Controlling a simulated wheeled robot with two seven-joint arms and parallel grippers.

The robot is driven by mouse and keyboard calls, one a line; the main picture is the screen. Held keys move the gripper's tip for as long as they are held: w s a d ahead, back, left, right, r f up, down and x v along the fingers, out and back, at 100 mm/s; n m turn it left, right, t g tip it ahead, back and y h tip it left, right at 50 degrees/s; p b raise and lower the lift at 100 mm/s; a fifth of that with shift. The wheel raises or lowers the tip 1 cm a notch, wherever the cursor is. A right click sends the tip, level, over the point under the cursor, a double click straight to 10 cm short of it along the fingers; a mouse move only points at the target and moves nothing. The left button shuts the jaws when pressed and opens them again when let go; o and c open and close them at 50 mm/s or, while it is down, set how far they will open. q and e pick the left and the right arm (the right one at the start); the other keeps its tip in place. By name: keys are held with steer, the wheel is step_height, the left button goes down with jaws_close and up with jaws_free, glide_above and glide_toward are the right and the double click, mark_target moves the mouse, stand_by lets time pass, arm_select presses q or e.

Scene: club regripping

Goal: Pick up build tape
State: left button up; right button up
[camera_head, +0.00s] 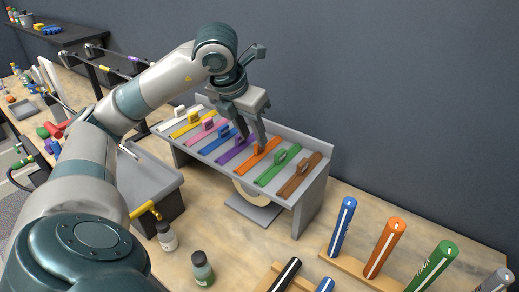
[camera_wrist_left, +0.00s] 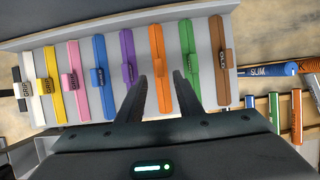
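Several coloured strips with small upright blocks lie side by side on a sloped grey rack (camera_head: 318,190). No readable label says build tape, so I cannot tell which item it is. A cream roll (camera_head: 250,194) sits under the rack, partly hidden. My left gripper (camera_head: 253,142) is open over the orange strip (camera_head: 266,150). In the left wrist view its fingers (camera_wrist_left: 163,78) are on either side of the orange strip's block (camera_wrist_left: 163,84), with no clear grip on it. The purple strip (camera_wrist_left: 127,55) and green strip (camera_wrist_left: 189,60) lie just outside the fingers. My right gripper is out of view.
Blue (camera_head: 341,228), orange (camera_head: 385,248) and green (camera_head: 432,266) cylinders stand in a wooden holder at the right. Two small bottles (camera_head: 203,270) (camera_head: 167,237) stand in front. A dark wall (camera_head: 400,80) rises behind.

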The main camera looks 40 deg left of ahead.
mark_target(259, 149)
arm_select(q)
steer(key=shift+w+f, duration=0.1)
steer(key=shift+f, duration=0.05)
steer(key=shift+p+x, duration=0.85)
steer(key=shift+x, duration=0.1)
steer(key=shift+p+x, duration=0.4)
steer(key=shift+x, duration=1.1)
steer(key=shift+w, duration=0.2)
jaws_close()
